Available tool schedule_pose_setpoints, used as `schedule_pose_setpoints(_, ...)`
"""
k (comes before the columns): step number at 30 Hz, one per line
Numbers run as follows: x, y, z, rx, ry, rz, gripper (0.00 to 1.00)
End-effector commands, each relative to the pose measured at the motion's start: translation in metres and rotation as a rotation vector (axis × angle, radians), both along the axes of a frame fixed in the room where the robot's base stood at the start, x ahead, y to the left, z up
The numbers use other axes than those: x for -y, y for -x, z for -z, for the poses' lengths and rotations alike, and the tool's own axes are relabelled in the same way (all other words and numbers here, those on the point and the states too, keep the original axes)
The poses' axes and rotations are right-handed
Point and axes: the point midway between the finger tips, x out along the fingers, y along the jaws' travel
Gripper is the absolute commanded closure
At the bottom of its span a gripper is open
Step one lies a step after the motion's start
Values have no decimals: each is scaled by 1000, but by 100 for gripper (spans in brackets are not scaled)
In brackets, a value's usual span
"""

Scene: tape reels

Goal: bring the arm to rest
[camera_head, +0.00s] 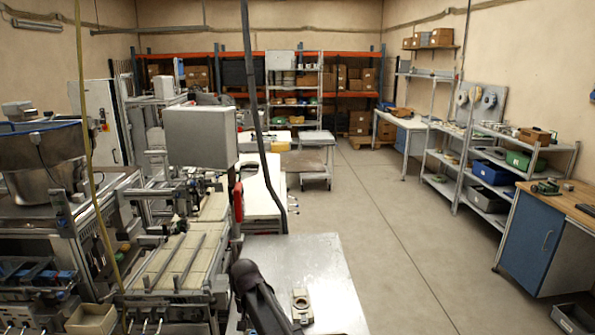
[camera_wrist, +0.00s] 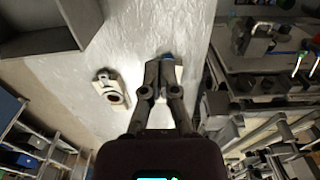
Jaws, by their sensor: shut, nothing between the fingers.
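My gripper (camera_wrist: 166,68) is shut and empty in the wrist view, its fingertips together above a metal table (camera_wrist: 135,35). A pale piece with a blue spot shows partly behind the fingertips; the fingers hide most of it. A beige device with a round ring (camera_wrist: 112,90) lies on the table to the left of the fingers, apart from them. It also shows in the head view (camera_head: 301,306). There my dark arm (camera_head: 258,292) reaches over the metal table (camera_head: 335,270), left of the device. The fingertips cannot be made out in the head view.
A conveyor machine (camera_head: 165,265) stands left of the table, with a grey box-shaped unit (camera_head: 200,137) above it. A dark cable (camera_head: 258,120) hangs near the table's far edge. Open floor (camera_head: 395,220) lies to the right, before a blue cabinet (camera_head: 532,240) and shelves.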

Motion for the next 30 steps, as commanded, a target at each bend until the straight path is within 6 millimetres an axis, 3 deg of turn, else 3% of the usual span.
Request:
schedule_pose_setpoints(8,41,4,0,7,-2,8,100)
schedule_pose_setpoints(14,84,11,0,14,-5,18,100)
schedule_pose_setpoints(24,197,44,0,38,-7,38,100)
schedule_pose_setpoints(30,251,68,0,51,-5,48,100)
